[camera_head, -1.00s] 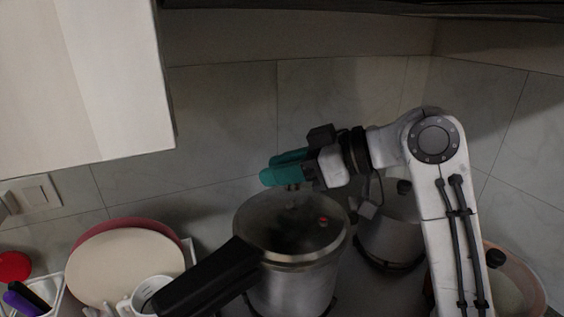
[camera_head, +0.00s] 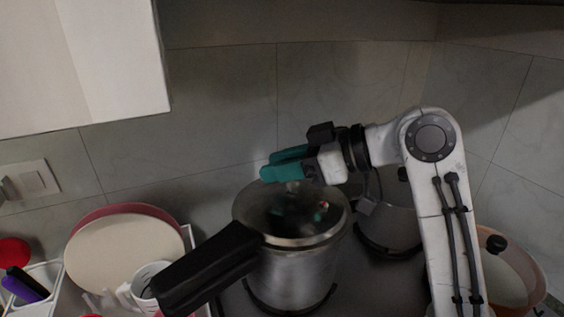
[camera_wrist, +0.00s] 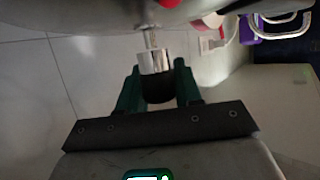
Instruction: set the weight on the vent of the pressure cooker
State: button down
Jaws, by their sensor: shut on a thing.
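The pressure cooker (camera_head: 296,275) stands upright with its shiny lid (camera_head: 265,222) on and its black handle (camera_head: 215,268) toward the lower left. My gripper (camera_head: 283,167), with teal fingers, is above the far part of the lid. In the wrist view my gripper (camera_wrist: 158,88) is shut on the weight (camera_wrist: 153,62), a small silver cylinder with a dark part between the fingers. A thin metal stem (camera_wrist: 150,39), seemingly the vent, lines up with the weight's silver end. I cannot tell whether the weight is seated on it. In the head view only a small grey bit shows below the fingers.
A second pot (camera_head: 392,228) stands behind my arm. At the left are a dish rack with a round cream board (camera_head: 120,255), a white mug (camera_head: 138,285) and utensils. A cabinet (camera_head: 80,70) hangs upper left.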

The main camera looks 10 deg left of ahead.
jog(key=shift+f+b, duration=0.35)
jog(key=shift+f, duration=0.7)
jog(key=c, duration=0.7)
grip_release()
